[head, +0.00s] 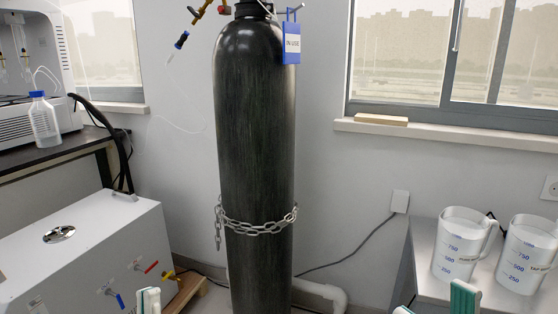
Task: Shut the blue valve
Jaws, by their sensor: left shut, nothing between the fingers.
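The blue valve (118,299) is a small blue handle on the front face of a white box (95,245) at the lower left of the head view. Its handle slants down to the right, and a small unreadable label is beside it. My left gripper (148,300) shows only as white and green fingertips at the bottom edge. It is shut and empty, just right of the blue valve in the picture; I cannot tell the depth between them. My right gripper (434,301) shows two fingertips apart at the bottom edge, empty; the rest is out of frame.
A red valve (151,267) and a yellow valve (168,275) are on the same face, right of the blue one. A tall dark gas cylinder (256,150) with a chain (258,226) stands in the middle. Measuring jugs (462,245) stand on a metal table at right.

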